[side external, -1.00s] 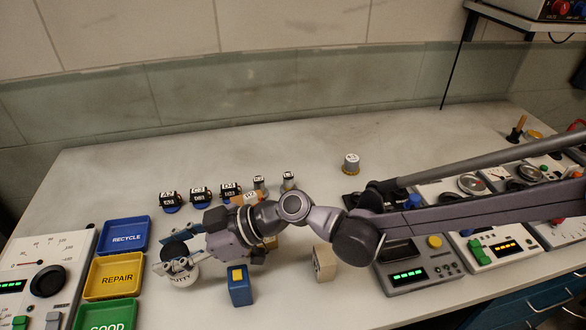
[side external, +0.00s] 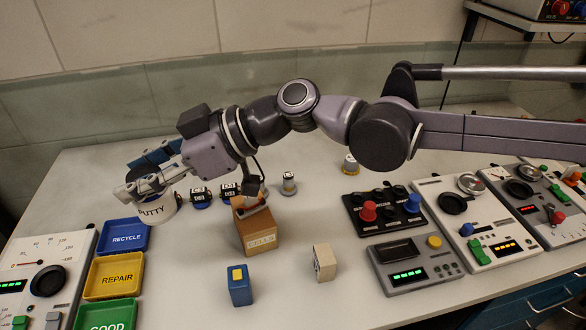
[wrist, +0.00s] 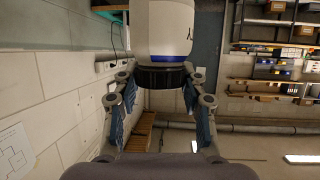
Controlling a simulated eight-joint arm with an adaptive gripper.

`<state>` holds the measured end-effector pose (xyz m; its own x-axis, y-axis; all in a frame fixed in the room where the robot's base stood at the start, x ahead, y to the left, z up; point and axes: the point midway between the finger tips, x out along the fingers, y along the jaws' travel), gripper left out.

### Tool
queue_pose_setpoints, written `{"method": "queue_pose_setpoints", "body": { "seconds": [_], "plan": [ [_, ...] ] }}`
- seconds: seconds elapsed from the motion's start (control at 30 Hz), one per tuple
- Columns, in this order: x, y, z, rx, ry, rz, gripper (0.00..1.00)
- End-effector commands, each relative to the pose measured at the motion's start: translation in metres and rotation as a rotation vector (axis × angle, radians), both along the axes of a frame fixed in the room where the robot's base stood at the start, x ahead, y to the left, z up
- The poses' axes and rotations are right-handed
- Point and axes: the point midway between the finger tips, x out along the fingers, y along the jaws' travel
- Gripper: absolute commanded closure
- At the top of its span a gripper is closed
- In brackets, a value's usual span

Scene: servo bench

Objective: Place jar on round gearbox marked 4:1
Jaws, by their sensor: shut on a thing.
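My gripper (side external: 148,188) is shut on a white jar (side external: 155,210) lettered PUTTY, at the left in the side view. The jar appears raised off the bench near the blue tray. In the wrist view, the jar (wrist: 162,35) with its black lid sits between the fingers (wrist: 160,90). A small round part (side external: 351,164) with a pale top and golden base stands at the back middle. Another small round part (side external: 289,182) stands left of it. Any marks on them are too small to read, so I cannot tell which is the 4:1 gearbox.
Blue RECYCLE (side external: 124,252), yellow REPAIR (side external: 115,290) and green GOOD trays line the left. A CELLS box (side external: 258,238), blue block (side external: 240,292) and beige block (side external: 324,262) stand mid-bench. Black-bodied servos (side external: 229,191) are behind. Instrument panels (side external: 415,262) fill the right. The back middle has free room.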

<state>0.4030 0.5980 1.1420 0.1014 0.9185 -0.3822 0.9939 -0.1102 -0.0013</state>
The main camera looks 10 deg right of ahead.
Motion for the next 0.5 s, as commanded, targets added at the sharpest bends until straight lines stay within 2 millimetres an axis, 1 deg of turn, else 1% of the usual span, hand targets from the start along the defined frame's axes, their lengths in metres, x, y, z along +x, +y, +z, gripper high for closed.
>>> {"method": "queue_pose_setpoints", "body": {
  "seconds": [0.03,0.17,0.27,0.37,0.47,0.5],
  "plan": [
    [0.012,-0.01,-0.001,-0.001,-0.001,-0.022,0.94],
    [0.033,-0.031,-0.001,0.0,-0.001,-0.06,0.94],
    [0.053,-0.052,-0.001,0.0,-0.001,-0.099,0.94],
    [0.078,-0.081,-0.001,0.0,-0.001,-0.15,0.94],
    [0.105,-0.116,0.0,0.0,-0.001,-0.209,0.94],
    [0.116,-0.131,0.0,0.0,-0.002,-0.234,0.94]
  ]
}}
